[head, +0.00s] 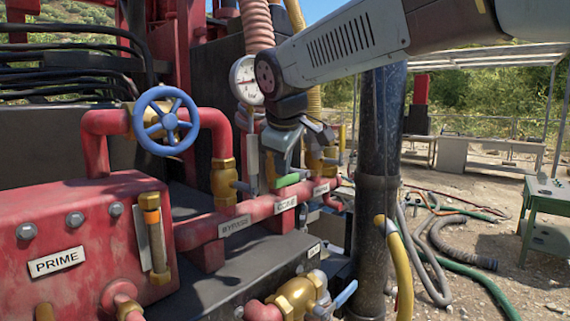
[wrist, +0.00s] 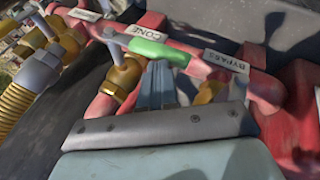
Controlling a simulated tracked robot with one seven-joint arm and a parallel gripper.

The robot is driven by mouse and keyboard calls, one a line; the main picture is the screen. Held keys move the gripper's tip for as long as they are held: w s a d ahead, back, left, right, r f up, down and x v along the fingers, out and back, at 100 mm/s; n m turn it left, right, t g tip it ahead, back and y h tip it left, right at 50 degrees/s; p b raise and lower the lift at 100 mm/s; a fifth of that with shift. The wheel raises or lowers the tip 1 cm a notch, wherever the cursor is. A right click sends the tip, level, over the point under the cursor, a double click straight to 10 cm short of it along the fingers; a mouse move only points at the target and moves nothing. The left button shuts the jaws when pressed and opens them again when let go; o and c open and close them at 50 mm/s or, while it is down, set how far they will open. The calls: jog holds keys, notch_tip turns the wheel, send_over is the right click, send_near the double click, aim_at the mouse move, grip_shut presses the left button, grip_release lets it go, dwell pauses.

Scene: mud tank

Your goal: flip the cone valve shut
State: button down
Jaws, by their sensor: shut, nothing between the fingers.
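The cone valve's green handle (head: 289,181) lies roughly along the red pipe, above the CONE label (head: 286,204). In the wrist view the green handle (wrist: 158,50) shows beside the CONE label (wrist: 158,32). My gripper (head: 283,180) points down at the handle, with its fingers together and empty. In the wrist view my gripper's fingertips (wrist: 160,66) end right at the handle's near edge; I cannot tell whether they touch it. The valve body under the handle is largely hidden by my gripper in the head view.
The BYPASS label (head: 234,226) and a brass valve (head: 224,182) are left of my gripper. A blue handwheel (head: 166,120) and pressure gauge (head: 245,80) stand above. A dark vertical pipe (head: 378,150) rises close on the right. Hoses (head: 450,240) lie on open ground beyond.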

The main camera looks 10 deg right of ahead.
notch_tip(320, 180, up, 4)
jog(key=shift+f, duration=0.1)
jog(key=s+a+r, duration=0.3)
jog(key=s+r, duration=0.1)
jog(key=s, duration=0.4)
jog(key=shift+a+r, duration=0.15)
jog(key=shift+r, duration=0.2)
jog(key=shift+s, duration=0.1)
